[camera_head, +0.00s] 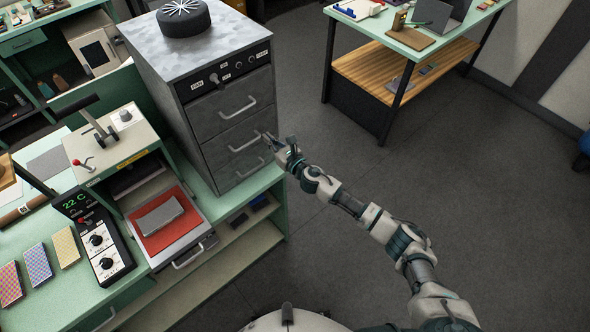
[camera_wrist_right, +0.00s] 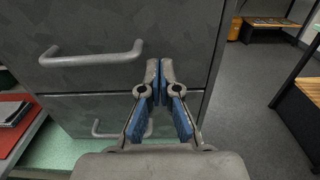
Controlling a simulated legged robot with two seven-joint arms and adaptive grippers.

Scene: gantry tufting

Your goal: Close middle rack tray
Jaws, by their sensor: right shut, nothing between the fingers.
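The grey metal rack (camera_head: 165,85) stands on the green bench, with three drawer-like trays stacked in its front. The middle rack tray (camera_head: 222,146) has a bar handle (camera_head: 244,143); its front looks nearly flush with the others, and I cannot tell whether a small gap remains. My right gripper (camera_head: 270,138) is shut and empty, at the right edge of the rack front near the middle tray. In the right wrist view its closed fingertips (camera_wrist_right: 160,66) point at the right side of a tray front (camera_wrist_right: 185,40), to the right of its handle. Contact is unclear. My left gripper is out of view.
A black round wheel-like part (camera_head: 184,18) lies on the rack top. Left of the rack is a press (camera_head: 115,140) with a red pad (camera_head: 168,235) on its pulled-out tray. A control box (camera_head: 98,240) sits beside it. The floor (camera_head: 350,180) to the right is open.

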